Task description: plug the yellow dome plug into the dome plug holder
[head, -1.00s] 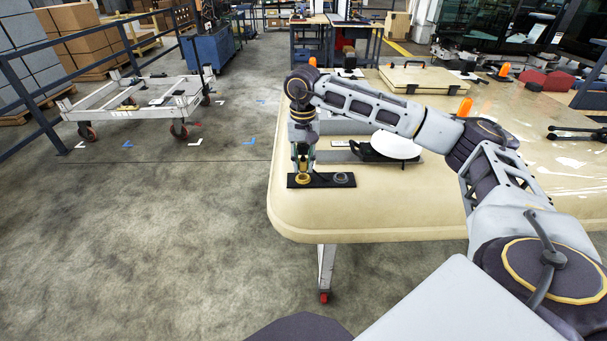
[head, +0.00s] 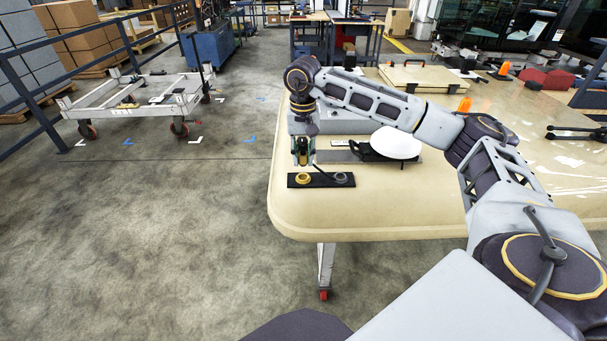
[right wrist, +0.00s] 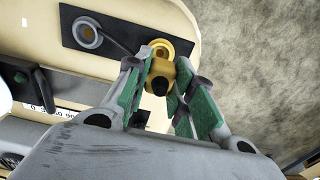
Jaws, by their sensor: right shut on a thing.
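The yellow dome plug (right wrist: 160,70), with a black end facing the camera, is between the green-padded fingers of my right gripper (right wrist: 156,78) in the right wrist view. The gripper is shut on it. In the head view my right gripper (head: 303,153) points down, a little above the dome plug holder. The holder (head: 322,181) is a black plate lying at the table's near left corner. It has a yellow ring (head: 303,179) on the left and a grey ring (head: 340,178) on the right. A dark strap runs from the grey ring toward the plug. My left gripper is out of view.
The beige table (head: 420,210) has its rounded front-left edge close to the holder. A white disc on a black stand (head: 396,143) and a grey box (head: 345,122) stand behind. Floor left of the table is clear up to a white trolley (head: 135,103).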

